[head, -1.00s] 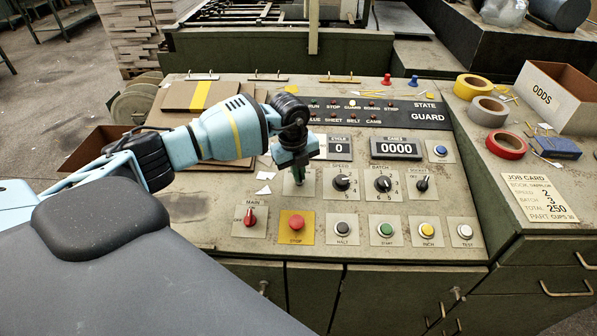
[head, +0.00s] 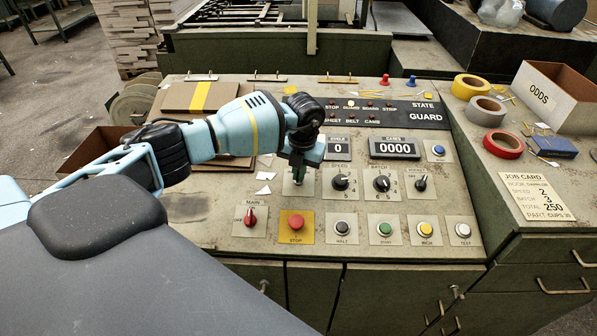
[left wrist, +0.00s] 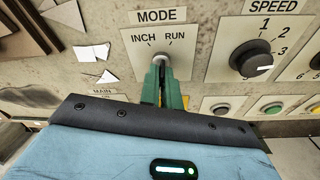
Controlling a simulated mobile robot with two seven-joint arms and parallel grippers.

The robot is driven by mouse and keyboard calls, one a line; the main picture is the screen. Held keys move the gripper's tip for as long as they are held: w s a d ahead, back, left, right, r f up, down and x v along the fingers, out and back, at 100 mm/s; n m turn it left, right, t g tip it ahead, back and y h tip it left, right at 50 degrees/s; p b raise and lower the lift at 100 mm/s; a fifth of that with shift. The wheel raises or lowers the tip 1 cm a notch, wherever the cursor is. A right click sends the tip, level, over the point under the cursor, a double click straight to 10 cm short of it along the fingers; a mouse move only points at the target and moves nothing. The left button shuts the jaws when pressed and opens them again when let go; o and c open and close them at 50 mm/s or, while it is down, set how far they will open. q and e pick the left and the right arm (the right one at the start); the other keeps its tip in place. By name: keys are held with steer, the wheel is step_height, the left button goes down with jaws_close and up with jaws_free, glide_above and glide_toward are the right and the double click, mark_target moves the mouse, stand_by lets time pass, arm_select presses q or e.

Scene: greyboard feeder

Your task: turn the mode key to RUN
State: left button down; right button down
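The mode key (left wrist: 161,58) sits in a round silver lock under the label MODE, with INCH printed to its left and RUN to its right. My left gripper (left wrist: 162,75) has its green fingers close together at the lock, with the key's grip hidden between them. They look shut on the key. In the head view the left gripper (head: 299,176) reaches down onto the mode plate (head: 290,190), hiding most of it. I cannot tell which way the key points. My right gripper is not in view.
The speed knob (head: 340,182) is close to the right of the gripper, with the batch knob (head: 381,183) beyond it. The red main switch (head: 250,217) and the stop button (head: 296,222) are just below.

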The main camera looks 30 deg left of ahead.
arm_select(q)
steer(key=shift+m+y, duration=0.3)
steer(key=shift+m, duration=0.8)
steer(key=c, duration=1.6)
jaws_free()
steer(key=shift+d+r, duration=0.2)
steer(key=shift+r, duration=1.1)
steer(key=shift+d+r, duration=0.15)
steer(key=shift+r, duration=1.15)
steer(key=shift+d+r, duration=0.2)
steer(key=shift+r, duration=1.1)
